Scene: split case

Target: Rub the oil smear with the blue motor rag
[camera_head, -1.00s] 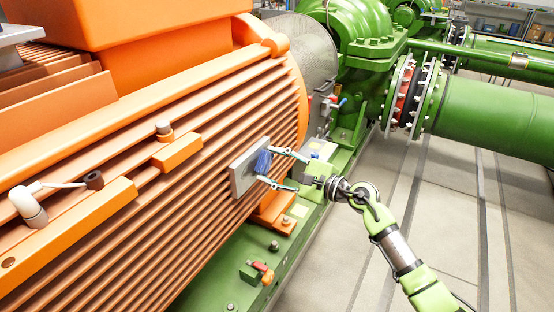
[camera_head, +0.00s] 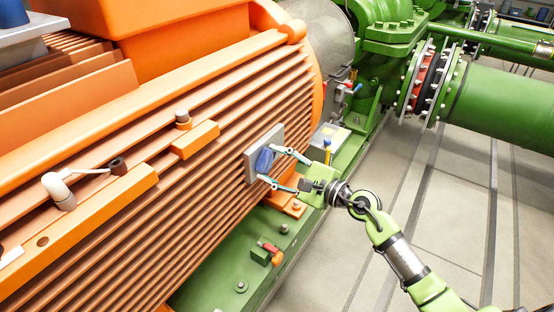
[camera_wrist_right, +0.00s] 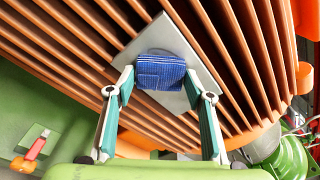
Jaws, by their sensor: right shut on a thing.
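The blue motor rag (camera_head: 264,160) is a folded blue cloth against a grey plate (camera_head: 276,138) on the side of the orange finned motor. My right gripper (camera_head: 278,167) is shut on the rag, its fingers on either side of it. In the right wrist view the rag (camera_wrist_right: 160,72) sits between the fingertips, in front of the middle of the plate (camera_wrist_right: 178,42). Whether it presses on the plate is hard to tell. My left gripper is not in view.
The orange motor (camera_head: 215,75) fills the left, with a white-and-dark handle fitting (camera_head: 82,180) on its side. Below is the green base (camera_head: 222,270) with a red-handled part (camera_head: 271,250). Green pipework (camera_head: 508,105) stands right. The floor (camera_head: 445,220) is clear.

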